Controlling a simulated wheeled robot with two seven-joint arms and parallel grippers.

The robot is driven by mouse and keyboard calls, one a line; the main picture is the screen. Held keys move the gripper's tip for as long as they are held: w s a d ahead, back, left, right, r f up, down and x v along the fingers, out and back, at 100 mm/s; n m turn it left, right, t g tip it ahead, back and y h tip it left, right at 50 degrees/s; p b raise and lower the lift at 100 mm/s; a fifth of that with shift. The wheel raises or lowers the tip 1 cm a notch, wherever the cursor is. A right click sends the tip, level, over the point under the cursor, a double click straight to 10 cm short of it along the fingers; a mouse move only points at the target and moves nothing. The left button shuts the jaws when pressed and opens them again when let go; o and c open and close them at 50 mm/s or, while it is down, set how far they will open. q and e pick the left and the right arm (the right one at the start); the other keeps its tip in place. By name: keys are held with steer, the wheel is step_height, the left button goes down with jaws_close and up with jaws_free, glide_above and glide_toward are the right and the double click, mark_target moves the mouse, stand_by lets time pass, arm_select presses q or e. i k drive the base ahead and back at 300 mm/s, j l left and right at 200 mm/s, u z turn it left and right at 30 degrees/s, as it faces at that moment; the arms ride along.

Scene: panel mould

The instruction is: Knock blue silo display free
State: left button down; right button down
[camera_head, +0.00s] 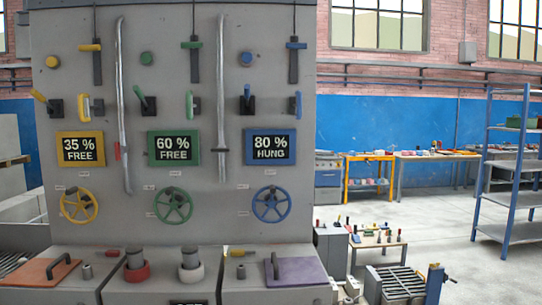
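The blue-framed display (270,147) on the right of the grey panel reads "80 % HUNG". Above it are a blue lever (247,98), a blue-topped slider (293,60), a blue knob (246,58) and a small blue handle (296,104). A blue handwheel (271,204) is below it. The green-framed display (173,148) reads "60 % FREE". The yellow-framed display (80,149) reads "35 % FREE". Neither of my grippers is in view.
Two vertical metal rails (221,100) run down the panel. The ledge below carries an orange lid (40,272), a purple lid (303,272), a red-ringed post (136,270), a white-ringed post (190,272) and a yellow-handled item (240,253). Benches and a blue shelf (510,232) stand right, with open floor between.

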mark_target(246, 56)
steer(key=i+l, duration=0.15)
steer(key=i, duration=0.35)
steer(key=i+l, duration=0.1)
steer(key=i, duration=0.45)
steer(key=i+l, duration=0.15)
steer(key=i, duration=0.35)
